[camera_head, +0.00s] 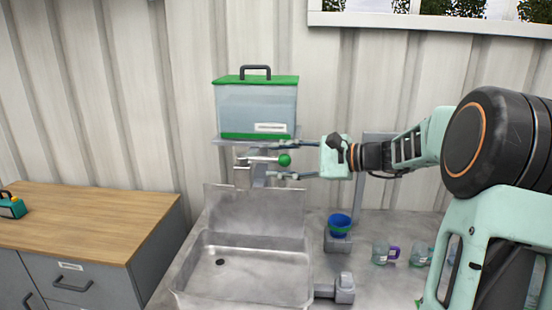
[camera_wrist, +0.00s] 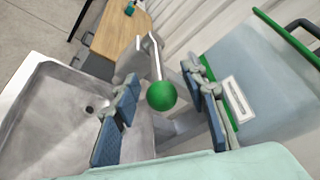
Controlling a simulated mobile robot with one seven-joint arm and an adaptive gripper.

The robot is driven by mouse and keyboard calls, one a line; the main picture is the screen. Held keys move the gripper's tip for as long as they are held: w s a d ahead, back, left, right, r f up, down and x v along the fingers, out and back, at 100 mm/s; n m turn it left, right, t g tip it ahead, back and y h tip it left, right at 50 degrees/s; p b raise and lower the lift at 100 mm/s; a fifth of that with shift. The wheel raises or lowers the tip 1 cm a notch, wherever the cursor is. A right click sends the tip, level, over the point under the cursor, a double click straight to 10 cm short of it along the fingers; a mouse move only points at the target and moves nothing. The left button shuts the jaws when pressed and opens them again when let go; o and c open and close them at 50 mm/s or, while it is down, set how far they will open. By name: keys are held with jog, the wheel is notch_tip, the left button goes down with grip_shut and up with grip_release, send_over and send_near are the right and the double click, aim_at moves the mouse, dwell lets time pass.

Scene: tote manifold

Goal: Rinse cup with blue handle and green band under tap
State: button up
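The tap (camera_head: 258,172) is a grey metal fitting below a water tank; its lever ends in a green ball knob (camera_head: 284,160). My gripper (camera_head: 276,160) is open, with one finger above and one below the knob. In the wrist view, the green knob (camera_wrist: 162,96) sits between the blue finger pads with gaps on both sides. A clear cup with a purple-blue handle (camera_head: 380,254) stands on the counter right of the sink. Another clear cup (camera_head: 421,256) stands beside it, partly hidden by my arm. I cannot tell which cup has the green band.
The metal sink (camera_head: 186,268) lies below the tap, and its basin looks empty. The green-lidded tank (camera_head: 256,108) sits just above my gripper. A wooden-topped cabinet (camera_head: 85,215) stands left.

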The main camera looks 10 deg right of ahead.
jog(key=shift+w+a+f, duration=0.1)
jog(key=shift+w+a, duration=0.2)
jog(key=shift+a, duration=0.1)
grip_shut()
